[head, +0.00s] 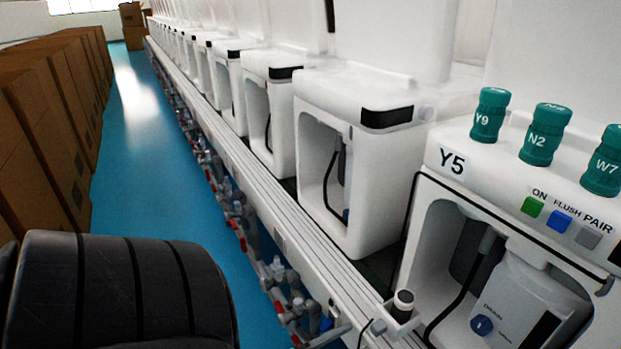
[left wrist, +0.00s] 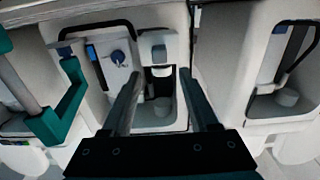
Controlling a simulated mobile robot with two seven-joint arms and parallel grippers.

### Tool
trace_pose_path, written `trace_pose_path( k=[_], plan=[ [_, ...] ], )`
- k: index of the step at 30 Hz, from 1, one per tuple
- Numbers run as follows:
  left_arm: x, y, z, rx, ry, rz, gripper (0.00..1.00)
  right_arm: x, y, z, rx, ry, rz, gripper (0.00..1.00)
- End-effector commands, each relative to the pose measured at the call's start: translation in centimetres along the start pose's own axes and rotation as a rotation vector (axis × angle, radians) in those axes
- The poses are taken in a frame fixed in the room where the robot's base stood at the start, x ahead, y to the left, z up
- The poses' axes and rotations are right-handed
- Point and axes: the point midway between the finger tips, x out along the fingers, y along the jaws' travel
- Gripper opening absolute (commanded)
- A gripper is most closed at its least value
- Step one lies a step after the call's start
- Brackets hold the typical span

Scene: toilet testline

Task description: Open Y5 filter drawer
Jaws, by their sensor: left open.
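The Y5 unit (head: 450,165) is a white housing at the right of the head view. Its recess holds a light grey panel (head: 520,310) marked DRAIN with a blue knob. In the left wrist view the blue knob (left wrist: 117,58) shows left of my fingers. My left gripper (left wrist: 160,73) is open, its two dark fingers apart with nothing held between them. Between and beyond them is a pale grey block (left wrist: 153,46) above a dark opening; I cannot tell whether this is the filter drawer. The left gripper is outside the head view. My right gripper is not in view.
Green bottles, Y9 (head: 490,115), N2 (head: 544,135) and W7 (head: 606,165), stand on the unit. A teal bracket (left wrist: 62,118) is close at left in the left wrist view. Similar white units (head: 350,200) line the bench. Cartons (head: 50,130) stand across the blue aisle (head: 140,190).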

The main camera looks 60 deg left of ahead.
Motion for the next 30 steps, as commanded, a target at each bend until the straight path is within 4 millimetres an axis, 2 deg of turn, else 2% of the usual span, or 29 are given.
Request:
trace_pose_path(
  k=[1, 6, 12, 18, 30],
  plan=[
    [-1.2, 0.0, -0.1, 0.000, -0.004, -0.001, 0.60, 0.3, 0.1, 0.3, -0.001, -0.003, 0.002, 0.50],
    [-5.0, 0.0, -0.1, -0.001, -0.005, -0.001, 0.60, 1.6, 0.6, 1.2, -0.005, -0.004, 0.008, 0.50],
    [-8.0, 0.0, 0.0, -0.001, -0.002, -0.001, 0.60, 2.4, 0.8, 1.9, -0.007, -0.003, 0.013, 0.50],
    [-9.1, 0.0, 0.0, -0.001, 0.001, -0.001, 0.60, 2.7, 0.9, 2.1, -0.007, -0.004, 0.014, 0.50],
    [-9.1, 0.0, 0.0, 0.000, 0.001, 0.000, 0.60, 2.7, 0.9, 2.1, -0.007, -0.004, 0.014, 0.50]
  ],
)
